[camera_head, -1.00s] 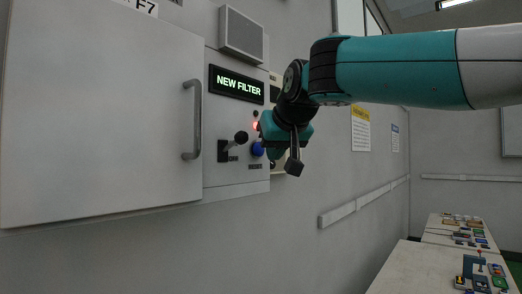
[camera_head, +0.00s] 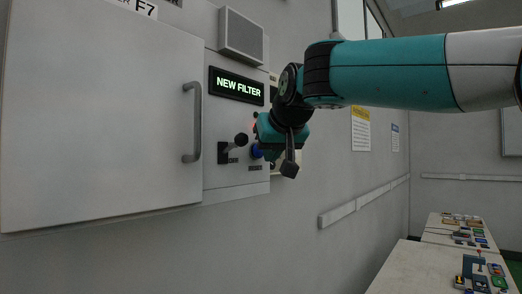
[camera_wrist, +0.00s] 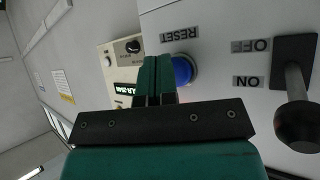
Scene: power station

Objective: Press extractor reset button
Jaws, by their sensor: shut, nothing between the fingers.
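The blue reset button (camera_wrist: 183,70) sits on the grey panel below the word RESET in the wrist view. In the head view a part of the blue button (camera_head: 256,151) shows beside my gripper (camera_head: 264,133), low on the panel. In the wrist view my gripper (camera_wrist: 157,66) is shut and empty, its teal fingers together just left of the button and overlapping its edge. I cannot tell whether the fingertips touch the button or the panel.
A black-knobbed lever (camera_head: 240,139) with ON and OFF labels stands left of the button. A lit NEW FILTER display (camera_head: 237,85) is above. A cabinet door with a handle (camera_head: 192,120) is further left. Consoles (camera_head: 470,238) stand at the lower right.

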